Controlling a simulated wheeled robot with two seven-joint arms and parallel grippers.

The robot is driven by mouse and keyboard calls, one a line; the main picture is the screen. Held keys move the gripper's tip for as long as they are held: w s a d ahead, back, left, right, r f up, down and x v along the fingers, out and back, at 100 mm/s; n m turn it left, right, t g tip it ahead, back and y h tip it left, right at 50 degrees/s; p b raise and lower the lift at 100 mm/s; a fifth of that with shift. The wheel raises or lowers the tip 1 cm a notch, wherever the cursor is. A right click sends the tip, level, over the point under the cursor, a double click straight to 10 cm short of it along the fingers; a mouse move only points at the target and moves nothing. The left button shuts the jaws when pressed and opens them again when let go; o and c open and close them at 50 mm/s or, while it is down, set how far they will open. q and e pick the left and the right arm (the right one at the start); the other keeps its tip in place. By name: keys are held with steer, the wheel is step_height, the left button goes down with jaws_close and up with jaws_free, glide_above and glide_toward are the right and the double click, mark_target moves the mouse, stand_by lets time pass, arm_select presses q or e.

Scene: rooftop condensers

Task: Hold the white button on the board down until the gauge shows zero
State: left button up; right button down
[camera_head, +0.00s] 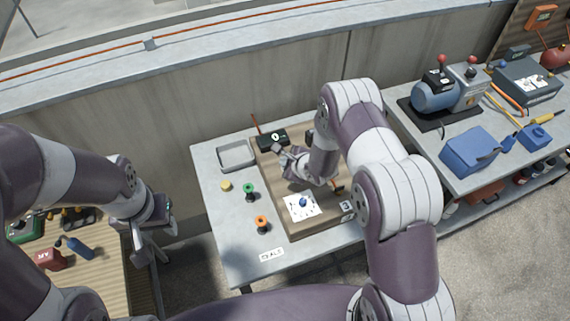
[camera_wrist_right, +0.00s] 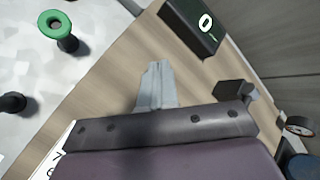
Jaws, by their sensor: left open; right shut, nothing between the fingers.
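The wooden board (camera_head: 275,185) lies on the middle table. A black box (camera_head: 273,138) with a white 0 on its face stands at the board's far edge; the box also shows at the top of the right wrist view (camera_wrist_right: 195,25). A round dial (camera_wrist_right: 300,125) shows at the right of the wrist view; its reading is too small to tell. I cannot make out the white button in either view. My right gripper (camera_head: 283,156) is shut and empty over the board, just short of the black box; its closed fingertips show in the wrist view (camera_wrist_right: 157,68). My left gripper (camera_head: 152,246) is open, left of the table.
A white card (camera_head: 298,212) with a blue piece lies at the board's near part. A right bench holds a blue pump (camera_head: 436,96).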

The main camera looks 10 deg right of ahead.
steer(key=shift+r+p, duration=0.7)
steer(key=shift+r, duration=0.2)
steer(key=shift+r, duration=0.1)
step_height(320, 180, up, 5)
steer(key=p, duration=0.4)
